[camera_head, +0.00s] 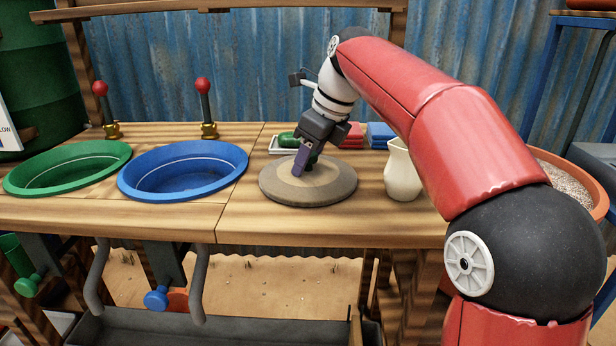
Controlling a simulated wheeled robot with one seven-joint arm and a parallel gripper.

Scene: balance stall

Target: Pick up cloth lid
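A round grey-brown disc (335,191) with a paler middle lies flat on the wooden counter, right of the blue basin; it is the thing in view most like the cloth lid. My gripper (301,171) points down over the middle of the disc, its purple fingertip part at or just above the surface. I cannot tell whether it touches the disc or grips any part of it. The gap between the fingers does not show clearly. My gripper hides part of the disc's middle.
A cream jug (402,172) stands close right of the disc. Behind are a white tray (281,151) with a green item, red cloths (352,138) and blue cloths (380,136). A blue basin (184,172) and green basin (66,168) lie left; a terracotta bowl (596,195) is right.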

